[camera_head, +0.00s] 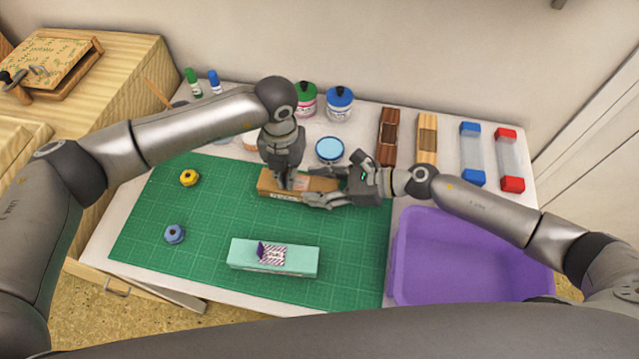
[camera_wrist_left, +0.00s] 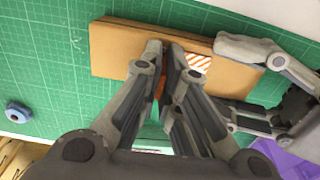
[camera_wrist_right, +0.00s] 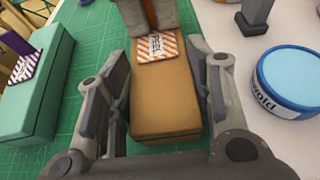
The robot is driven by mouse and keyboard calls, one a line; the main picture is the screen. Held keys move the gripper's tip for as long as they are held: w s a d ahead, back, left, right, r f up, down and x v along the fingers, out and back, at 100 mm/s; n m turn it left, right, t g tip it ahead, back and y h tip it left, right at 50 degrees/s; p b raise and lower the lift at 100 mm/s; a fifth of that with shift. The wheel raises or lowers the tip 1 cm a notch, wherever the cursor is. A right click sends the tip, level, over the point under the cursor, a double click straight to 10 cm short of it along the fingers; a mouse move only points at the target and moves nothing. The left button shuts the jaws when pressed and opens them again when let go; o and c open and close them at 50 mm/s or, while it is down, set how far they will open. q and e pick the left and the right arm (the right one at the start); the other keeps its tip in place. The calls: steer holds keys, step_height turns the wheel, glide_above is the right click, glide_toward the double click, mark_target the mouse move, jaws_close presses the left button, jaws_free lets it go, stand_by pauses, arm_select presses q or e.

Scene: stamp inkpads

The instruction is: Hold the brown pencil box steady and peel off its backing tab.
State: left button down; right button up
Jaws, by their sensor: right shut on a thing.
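The brown pencil box (camera_head: 268,184) lies on the green cutting mat, with a striped orange and white label on top. The box fills the middle of the right wrist view (camera_wrist_right: 165,108). My right gripper (camera_head: 325,194) is shut on the box, one finger along each long side at its right end. My left gripper (camera_head: 287,184) points down from above at the label. Its fingertips nearly meet, with the orange backing tab (camera_wrist_right: 149,10) between them. I cannot tell whether they pinch it. The left fingers partly hide the label in the left wrist view (camera_wrist_left: 197,64).
A mint pencil box (camera_head: 240,252) with a purple tab lies nearer on the mat (camera_head: 345,285). Yellow (camera_head: 189,177) and blue (camera_head: 174,234) rings lie left. A purple bin (camera_head: 470,235) stands right. A round blue-lidded tin (camera_head: 330,149) and jars stand behind the box.

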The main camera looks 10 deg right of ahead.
arm_select(q)
steer(key=shift+r, duration=0.1)
stand_by(0.6)
steer(key=shift+r, duration=2.45)
arm_select(e)
steer(key=o, duration=1.1)
steer(key=v, duration=1.1)
steer(key=shift+s+d+r, duration=0.1)
steer(key=shift+d, duration=0.15)
steer(key=shift+s+d+r, duration=0.1)
steer(key=shift+d+r, duration=0.05)
steer(key=shift+d, duration=0.1)
